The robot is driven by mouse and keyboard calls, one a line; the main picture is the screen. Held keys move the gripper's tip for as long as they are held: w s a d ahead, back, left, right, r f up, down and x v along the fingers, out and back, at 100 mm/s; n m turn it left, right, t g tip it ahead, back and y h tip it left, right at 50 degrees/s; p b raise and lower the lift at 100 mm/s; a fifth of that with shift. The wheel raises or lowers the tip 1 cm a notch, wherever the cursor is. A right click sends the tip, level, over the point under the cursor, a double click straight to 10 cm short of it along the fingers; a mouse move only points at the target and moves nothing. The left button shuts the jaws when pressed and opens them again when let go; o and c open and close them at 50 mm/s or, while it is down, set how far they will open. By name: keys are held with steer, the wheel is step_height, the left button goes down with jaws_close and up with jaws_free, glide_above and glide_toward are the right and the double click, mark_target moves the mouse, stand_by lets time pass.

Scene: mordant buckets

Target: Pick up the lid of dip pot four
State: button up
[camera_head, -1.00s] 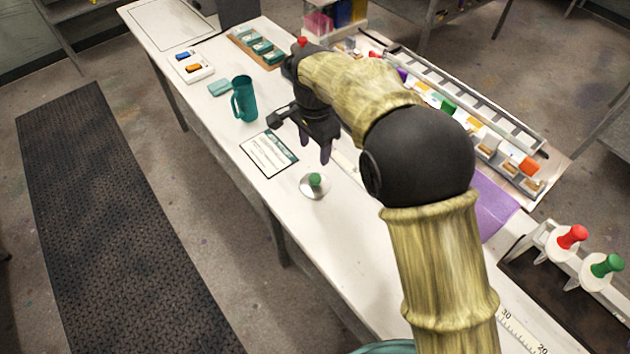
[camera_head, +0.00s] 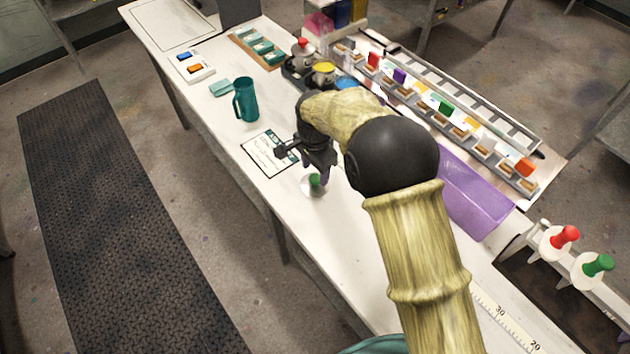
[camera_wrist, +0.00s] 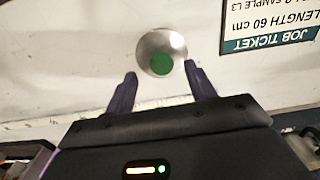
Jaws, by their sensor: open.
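A round silver lid with a green knob (camera_head: 314,181) lies on the white table in the head view. It also shows in the wrist view as a shiny disc (camera_wrist: 160,42) with the green knob off its centre. My gripper (camera_head: 321,176) is over the lid, its dark purple fingers pointing down. In the wrist view the fingers (camera_wrist: 162,88) are spread apart and empty, with the knob just beyond the gap between their tips. No label shows on the lid, so I cannot tell its pot number.
A job ticket (camera_head: 268,153) lies beside the lid. A teal jug (camera_head: 245,100) stands farther back. A purple tray (camera_head: 473,199) and a rack with coloured blocks (camera_head: 447,109) lie to the right. The table's near-left edge is close to the lid.

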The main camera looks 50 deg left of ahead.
mark_target(315, 177)
steer(key=shift+w+a+f+p, duration=0.15)
steer(key=shift+f+p, duration=0.4)
steer(key=shift+f, duration=1.3)
steer(key=c, duration=1.1)
